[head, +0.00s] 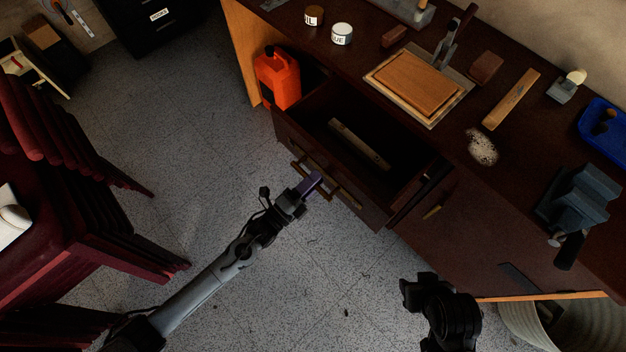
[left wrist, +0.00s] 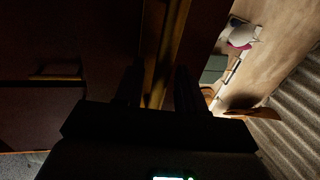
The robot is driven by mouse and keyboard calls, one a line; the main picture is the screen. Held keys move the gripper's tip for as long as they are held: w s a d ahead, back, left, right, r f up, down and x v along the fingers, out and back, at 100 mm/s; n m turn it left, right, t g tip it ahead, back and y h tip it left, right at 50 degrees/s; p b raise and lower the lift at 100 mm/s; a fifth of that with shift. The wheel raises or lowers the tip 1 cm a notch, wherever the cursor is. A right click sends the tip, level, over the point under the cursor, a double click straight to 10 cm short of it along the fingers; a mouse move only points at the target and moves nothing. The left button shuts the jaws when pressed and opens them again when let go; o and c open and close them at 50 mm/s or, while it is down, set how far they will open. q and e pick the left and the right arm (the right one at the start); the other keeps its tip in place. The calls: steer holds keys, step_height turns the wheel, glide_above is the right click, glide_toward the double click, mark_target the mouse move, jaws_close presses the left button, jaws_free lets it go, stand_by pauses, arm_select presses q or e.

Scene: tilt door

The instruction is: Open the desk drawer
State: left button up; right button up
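The desk drawer (head: 349,150) is dark wood and pulled out from under the desk top; its inside is visible. A brass bar handle (head: 345,197) runs along its front. My left gripper (head: 310,186) is at the left part of this handle. In the left wrist view the dark fingers (left wrist: 160,88) stand apart with a golden strip, apparently the handle (left wrist: 172,45), between or just beyond them; shadow hides whether they grip it. My right gripper (head: 408,290) is away from the drawer, above the floor at bottom right; its fingers are not clear.
A light bar (head: 358,143) lies inside the drawer. An orange can (head: 278,78) stands left of it. The desk top holds a cutting board (head: 415,79), tools and a vise (head: 574,200). Red stacked chairs (head: 75,190) stand at left; the floor between is clear.

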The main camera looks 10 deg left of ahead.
arm_select(q)
steer(key=p+v, duration=0.2)
steer(key=v, duration=0.8)
steer(key=shift+s+a, duration=0.25)
steer(key=shift+f, duration=0.1)
step_height(320, 180, up, 16)
steer(key=s+a+n+g+y+p, duration=0.1)
steer(key=a+n+y+p, duration=0.1)
steer(key=n+y+p, duration=0.9)
steer(key=s+a+n+g+y, duration=0.1)
steer(key=s+a+n+g, duration=0.7)
steer(key=s+n+g, duration=0.4)
step_height(320, 180, up, 39)
steer(key=s+p, duration=0.1)
steer(key=p, duration=3.6)
steer(key=shift+s+f+n+p, duration=0.15)
steer(key=shift+s+n+p, duration=0.1)
steer(key=shift+n+p, duration=0.1)
